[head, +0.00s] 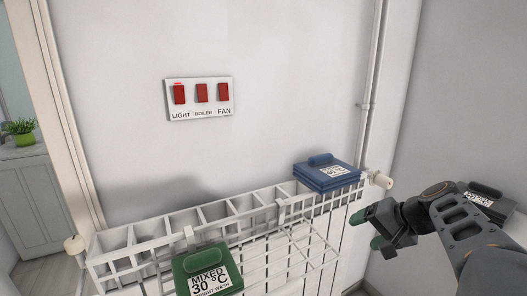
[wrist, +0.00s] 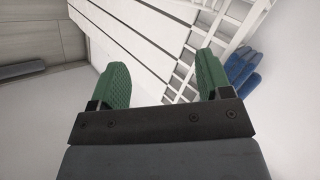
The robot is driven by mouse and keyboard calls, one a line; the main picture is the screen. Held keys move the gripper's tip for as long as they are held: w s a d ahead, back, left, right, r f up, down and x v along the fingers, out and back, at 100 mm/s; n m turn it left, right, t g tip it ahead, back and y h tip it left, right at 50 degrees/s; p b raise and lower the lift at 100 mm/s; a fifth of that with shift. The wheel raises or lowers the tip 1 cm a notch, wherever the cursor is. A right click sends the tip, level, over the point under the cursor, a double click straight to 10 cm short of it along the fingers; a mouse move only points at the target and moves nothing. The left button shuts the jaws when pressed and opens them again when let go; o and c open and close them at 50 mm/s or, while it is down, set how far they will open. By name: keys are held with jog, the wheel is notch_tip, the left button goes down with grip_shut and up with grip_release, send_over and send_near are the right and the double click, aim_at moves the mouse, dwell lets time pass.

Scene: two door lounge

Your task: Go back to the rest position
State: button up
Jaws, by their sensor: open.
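My gripper (head: 366,228) is at the right of the head view, in front of the right end of the white radiator. Its green-padded fingers stand apart with nothing between them, as the wrist view (wrist: 162,85) also shows. The radiator (wrist: 150,45) and its rack lie beyond the fingers. My arm reaches in from the lower right corner of the head view and hides part of the wall there.
A white rack (head: 120,262) hangs on the radiator. A blue folded item (head: 322,176) lies on its right end, and a green labelled one (head: 200,262) at the front. A switch panel (head: 199,112) is on the wall. A doorway opens at left.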

jog(key=s+a+r+n+g+h+p, duration=0.1)
jog(key=s+a+r+n+h+p, duration=0.1)
jog(key=s+p, duration=0.4)
jog(key=s+a+r+n+g+h+p, duration=0.1)
jog(key=s+a+r+n+h+p, duration=0.2)
jog(key=s+a+p, duration=0.3)
jog(key=shift+s+a+n+g+h+p, duration=0.3)
jog(key=shift+s+n+h+p, duration=0.25)
jog(key=shift+n+p, duration=0.2)
